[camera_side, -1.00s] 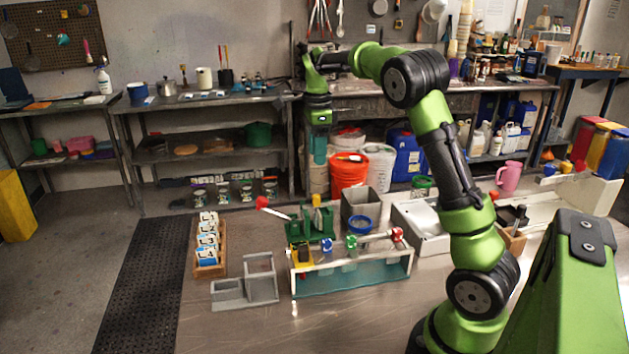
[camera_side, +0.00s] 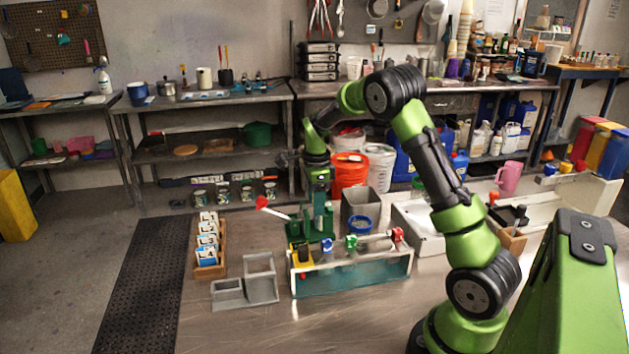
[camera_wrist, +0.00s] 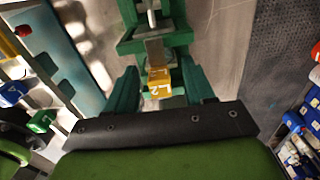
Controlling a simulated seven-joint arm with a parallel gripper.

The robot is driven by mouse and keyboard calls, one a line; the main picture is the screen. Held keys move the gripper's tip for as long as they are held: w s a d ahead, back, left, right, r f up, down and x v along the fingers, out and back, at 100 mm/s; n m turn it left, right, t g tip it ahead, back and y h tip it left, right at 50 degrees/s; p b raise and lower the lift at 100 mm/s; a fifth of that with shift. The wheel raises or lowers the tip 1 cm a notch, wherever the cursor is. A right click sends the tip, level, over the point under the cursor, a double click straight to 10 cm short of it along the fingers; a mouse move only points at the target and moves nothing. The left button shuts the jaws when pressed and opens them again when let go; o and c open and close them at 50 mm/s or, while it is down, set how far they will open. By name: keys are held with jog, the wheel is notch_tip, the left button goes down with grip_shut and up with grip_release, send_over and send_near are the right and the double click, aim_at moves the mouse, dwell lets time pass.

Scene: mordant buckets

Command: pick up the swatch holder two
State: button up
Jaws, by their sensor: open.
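A yellow block (camera_wrist: 160,85) with a dark mark that looks like "L2" tops a grey plate in the green fixture (camera_wrist: 128,45); I take it for swatch holder two. My gripper (camera_wrist: 160,92) is open, with one green finger on each side of the yellow block and visible space beside it. In the side view my gripper (camera_side: 320,203) is lowered over the green fixture (camera_side: 298,230) and hides the yellow block. Whether the fingers touch it cannot be told.
A clear tank (camera_side: 352,277) stands in front of the fixture, with yellow, blue, green and red-topped pieces along it. A red-ended lever (camera_side: 262,202) sticks out left. A grey bin (camera_side: 360,203) is close on the right. A wooden rack (camera_side: 211,270) stands left.

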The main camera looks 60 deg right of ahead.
jog(key=shift+f, duration=0.15)
jog(key=c, duration=1)
